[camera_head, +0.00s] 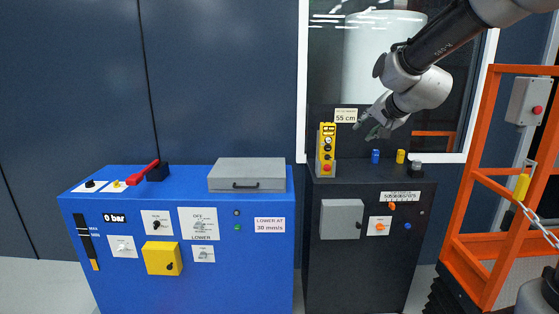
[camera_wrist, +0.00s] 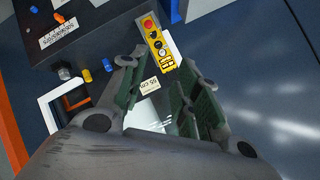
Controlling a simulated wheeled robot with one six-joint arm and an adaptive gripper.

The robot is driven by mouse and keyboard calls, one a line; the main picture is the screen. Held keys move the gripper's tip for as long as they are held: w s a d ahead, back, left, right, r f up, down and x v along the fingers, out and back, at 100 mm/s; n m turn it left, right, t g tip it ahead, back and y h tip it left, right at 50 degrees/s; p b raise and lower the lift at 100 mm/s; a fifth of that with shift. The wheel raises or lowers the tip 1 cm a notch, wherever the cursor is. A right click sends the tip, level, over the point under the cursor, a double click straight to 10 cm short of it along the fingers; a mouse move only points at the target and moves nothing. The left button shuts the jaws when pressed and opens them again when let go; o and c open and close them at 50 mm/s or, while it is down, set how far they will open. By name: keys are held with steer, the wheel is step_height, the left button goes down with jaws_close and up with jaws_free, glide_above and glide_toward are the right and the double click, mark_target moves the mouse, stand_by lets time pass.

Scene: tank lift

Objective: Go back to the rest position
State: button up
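My gripper (camera_head: 372,128) hangs in the air above the black cabinet (camera_head: 343,262), in front of the window, at the end of my arm reaching in from the upper right. In the wrist view my gripper (camera_wrist: 157,75) has its two green-padded fingers apart, with nothing between them. A yellow pendant (camera_head: 327,146) with several buttons stands at the left end of the black cabinet's top, left of my gripper. It also shows beyond the fingertips in the wrist view (camera_wrist: 157,44). A "55 cm" label (camera_head: 346,115) is beside it.
A blue cabinet (camera_head: 110,262) stands on the left, with a red lever (camera_head: 142,173) and a grey lidded box (camera_head: 248,174) on top. Blue (camera_head: 375,157) and yellow (camera_head: 400,156) knobs stand on the black cabinet. An orange frame (camera_head: 478,165) rises at the right.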

steer(key=s+d+f+n+g+h, duration=0.1)
steer(key=s+d+f+n+g, duration=0.1)
steer(key=s, duration=1)
steer(key=s+d+f+n+g, duration=0.2)
steer(key=s+d, duration=0.3)
steer(key=s, duration=0.7)
steer(key=s+d+f+n+g+h, duration=0.1)
steer(key=s+d+f+n+g, duration=0.1)
steer(key=s, duration=1)
steer(key=shift+s+d+f+n+g+h, duration=0.3)
steer(key=shift+s+d+n+g, duration=0.15)
steer(key=shift+d, duration=0.35)
steer(key=shift+w, duration=0.1)
